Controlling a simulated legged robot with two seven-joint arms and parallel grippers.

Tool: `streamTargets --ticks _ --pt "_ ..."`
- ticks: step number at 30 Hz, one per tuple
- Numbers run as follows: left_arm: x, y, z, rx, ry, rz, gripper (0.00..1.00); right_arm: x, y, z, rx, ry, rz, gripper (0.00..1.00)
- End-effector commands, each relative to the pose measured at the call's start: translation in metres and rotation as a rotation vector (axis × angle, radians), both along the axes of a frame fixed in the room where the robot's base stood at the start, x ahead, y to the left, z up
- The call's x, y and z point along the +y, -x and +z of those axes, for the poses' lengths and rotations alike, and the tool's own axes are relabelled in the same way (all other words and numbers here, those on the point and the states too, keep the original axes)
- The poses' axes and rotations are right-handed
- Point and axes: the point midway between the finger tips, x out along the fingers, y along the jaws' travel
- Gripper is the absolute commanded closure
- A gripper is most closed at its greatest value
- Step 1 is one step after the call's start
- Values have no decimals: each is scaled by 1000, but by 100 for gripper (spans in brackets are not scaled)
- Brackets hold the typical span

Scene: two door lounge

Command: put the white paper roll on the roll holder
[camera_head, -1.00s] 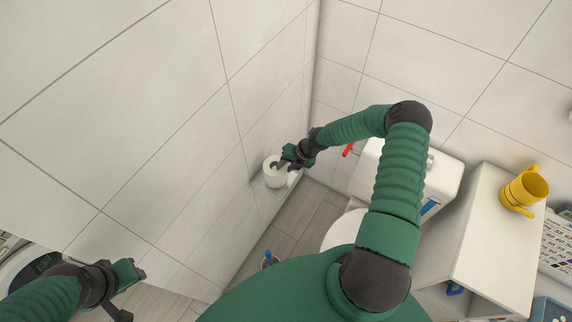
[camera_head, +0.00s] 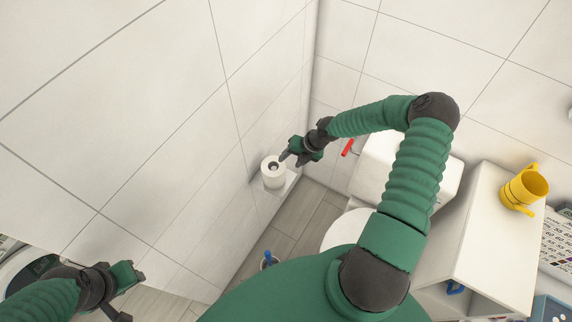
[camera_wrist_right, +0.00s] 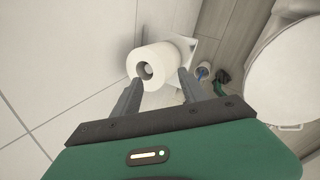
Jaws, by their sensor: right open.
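The white paper roll (camera_head: 273,173) is at the white roll holder (camera_head: 291,181) on the left wall, with its open core facing up toward the head camera. The right wrist view also shows the roll (camera_wrist_right: 153,65) in front of the white holder plate (camera_wrist_right: 188,48). My right gripper (camera_head: 288,158) is open and empty, just to the right of the roll. In the wrist view its two fingers (camera_wrist_right: 160,88) are spread just below the roll and do not grip it. My left gripper (camera_head: 134,290) is at the lower left, away from the roll, with its fingers apart.
A white toilet (camera_head: 346,232) and its cistern (camera_head: 372,172) stand right of the holder. A red handle (camera_head: 348,147) sits by the cistern. Tiled walls close off the corner.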

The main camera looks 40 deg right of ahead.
Motion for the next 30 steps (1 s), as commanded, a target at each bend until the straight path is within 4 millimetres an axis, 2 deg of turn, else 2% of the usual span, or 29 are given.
streamTargets --ticks 4,9,11,14,17,19,22,24,27,30 --pt "0 0 -2 0 0 0 64 -11 13 32 -1 2 -2 49" --pt "0 0 -2 0 0 0 64 -15 21 52 4 -1 -2 49" --pt "0 0 -2 0 0 0 64 -8 24 55 29 -7 -20 49" --pt "0 0 -2 0 0 0 64 22 37 58 157 -29 -142 49" --pt "0 0 -2 0 0 0 64 59 64 72 337 -22 -440 49" --pt "0 0 -2 0 0 0 64 79 83 91 416 -10 -742 49" --pt "0 0 -2 0 0 0 64 103 104 126 425 -46 -1213 49" --pt "0 0 -2 0 0 0 64 120 116 152 391 -138 -1536 49" --pt "0 0 -2 0 0 0 64 143 130 180 360 -328 -1913 49" --pt "0 0 -2 0 0 0 64 159 139 196 366 -491 -2148 49"
